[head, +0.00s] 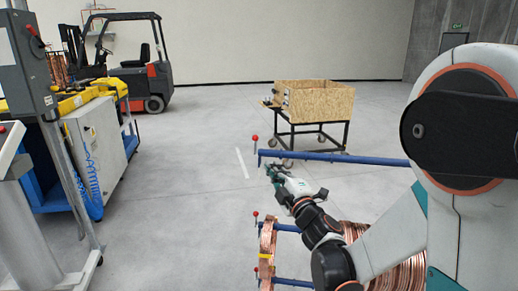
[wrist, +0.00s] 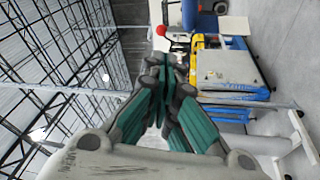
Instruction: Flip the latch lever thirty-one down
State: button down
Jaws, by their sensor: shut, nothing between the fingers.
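Several blue bars end in latch levers with red ball knobs; no numbers are readable, so I cannot tell which is thirty-one. The far lever (head: 255,138) stands upright at the left end of the far blue bar (head: 330,158). A nearer lever (head: 256,214) also stands up, at the end of the middle blue bar (head: 287,228). My gripper (head: 269,169) is shut and empty, just below and right of the far lever's base, apparently apart from its knob. In the wrist view a red knob (wrist: 161,30) shows just beyond the closed fingertips (wrist: 165,62).
Copper coils (head: 267,245) hang on the nearer bars. A wooden crate on a cart (head: 312,100) stands behind the far bar. A forklift (head: 115,60) and a yellow-blue machine (head: 95,130) are at the left. The floor between is clear.

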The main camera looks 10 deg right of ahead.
jog(key=b+x, duration=0.2)
jog(key=x, duration=1.2)
jog(key=shift+b, duration=0.4)
